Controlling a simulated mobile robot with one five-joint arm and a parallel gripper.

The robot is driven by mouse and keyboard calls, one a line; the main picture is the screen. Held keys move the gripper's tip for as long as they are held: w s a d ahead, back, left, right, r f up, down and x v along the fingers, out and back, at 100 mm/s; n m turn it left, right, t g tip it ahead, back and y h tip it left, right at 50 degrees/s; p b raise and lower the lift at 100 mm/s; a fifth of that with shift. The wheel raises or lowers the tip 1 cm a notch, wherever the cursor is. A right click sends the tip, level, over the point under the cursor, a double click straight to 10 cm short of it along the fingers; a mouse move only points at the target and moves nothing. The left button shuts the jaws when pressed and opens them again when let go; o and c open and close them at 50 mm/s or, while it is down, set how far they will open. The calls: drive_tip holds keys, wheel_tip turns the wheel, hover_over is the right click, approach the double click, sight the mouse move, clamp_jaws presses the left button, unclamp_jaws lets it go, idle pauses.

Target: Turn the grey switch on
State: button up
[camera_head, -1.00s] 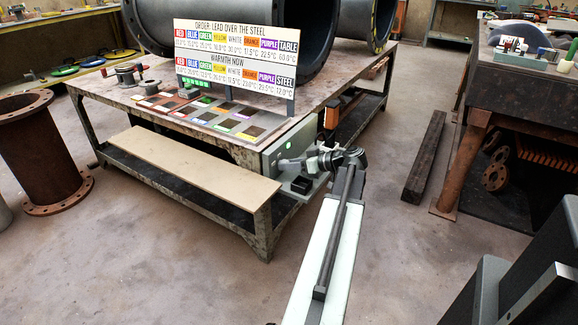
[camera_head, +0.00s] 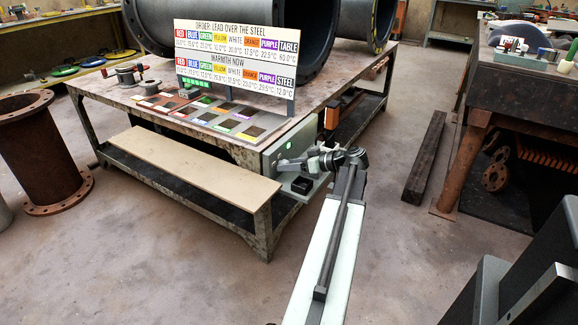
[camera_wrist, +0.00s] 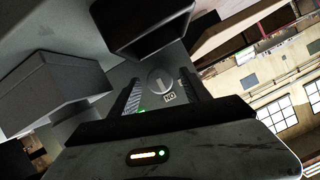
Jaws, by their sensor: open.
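The grey switch (camera_wrist: 160,80) is a round knob with a pale bar across its face, set on a grey panel. A small label (camera_wrist: 170,97), seemingly reading ON upside down, sits beside it. My gripper (camera_wrist: 159,92) is open, with one dark ridged finger on each side of the knob in the wrist view. I cannot tell whether either finger touches it. In the head view, my gripper (camera_head: 291,165) is at the grey box (camera_head: 272,157) on the table's front corner. The knob is hidden there by my gripper and arm.
The worktable (camera_head: 350,85) bears large dark pipes, coloured tiles and a sign board (camera_head: 235,67). A tan bench board (camera_head: 185,170) lies along its front. A rusty flanged pipe (camera_head: 40,150) stands at left. A dark beam (camera_head: 424,158) lies on the floor at right.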

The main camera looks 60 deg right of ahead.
drive_tip(key=p+v, duration=0.2)
drive_tip(key=v, duration=0.5)
drive_tip(key=shift+r+p, duration=0.1)
drive_tip(key=shift+p, duration=0.2)
drive_tip(key=shift+s, duration=0.2)
